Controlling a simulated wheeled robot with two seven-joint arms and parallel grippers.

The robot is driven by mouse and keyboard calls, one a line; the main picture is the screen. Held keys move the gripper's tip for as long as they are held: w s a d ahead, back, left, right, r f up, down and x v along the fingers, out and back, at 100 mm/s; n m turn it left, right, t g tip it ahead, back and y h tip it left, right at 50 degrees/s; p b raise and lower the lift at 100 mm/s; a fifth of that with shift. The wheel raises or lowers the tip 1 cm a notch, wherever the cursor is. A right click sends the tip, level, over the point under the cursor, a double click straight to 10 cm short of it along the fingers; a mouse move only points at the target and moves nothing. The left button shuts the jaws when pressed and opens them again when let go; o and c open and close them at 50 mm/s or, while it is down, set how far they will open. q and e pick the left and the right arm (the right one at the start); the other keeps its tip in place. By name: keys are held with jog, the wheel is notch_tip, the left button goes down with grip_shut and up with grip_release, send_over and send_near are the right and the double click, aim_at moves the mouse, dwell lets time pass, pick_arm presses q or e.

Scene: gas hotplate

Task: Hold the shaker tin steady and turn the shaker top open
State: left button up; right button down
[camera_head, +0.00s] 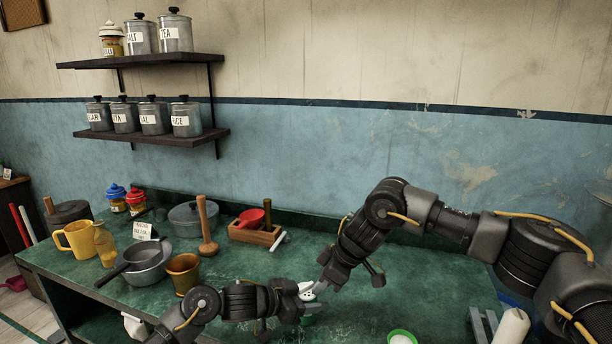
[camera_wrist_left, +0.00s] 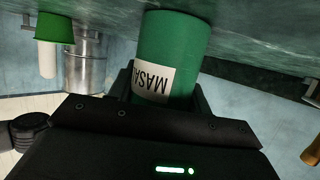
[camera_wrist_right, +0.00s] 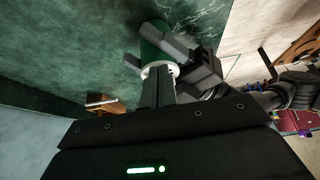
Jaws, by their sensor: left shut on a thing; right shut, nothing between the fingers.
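The shaker tin is green with a white label reading "MASA" in the left wrist view (camera_wrist_left: 185,40). In the head view, its green body (camera_head: 309,320) shows only in part behind my left gripper. My left gripper (camera_head: 303,308) is shut around the tin's body, low over the green table. The white shaker top (camera_head: 306,289) with dark holes is on the tin; its rim shows in the right wrist view (camera_wrist_right: 158,69). My right gripper (camera_head: 322,286) is shut and empty, its fingertips right at the top. I cannot tell whether they touch it.
A brown cup (camera_head: 183,273), a grey pan (camera_head: 147,264), a wooden pestle (camera_head: 207,230) and a wooden box (camera_head: 256,235) stand left of my grippers. The table behind my right gripper looks clear.

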jog(key=shift+w, duration=0.3)
dwell(0.6)
jog(key=shift+d, duration=0.25)
jog(key=shift+s+d, duration=0.1)
jog(key=shift+d, duration=0.15)
notch_tip(320, 180, up, 6)
dwell(0.6)
notch_tip(320, 180, down, 6)
jog(key=shift+s, duration=0.45)
dwell(0.7)
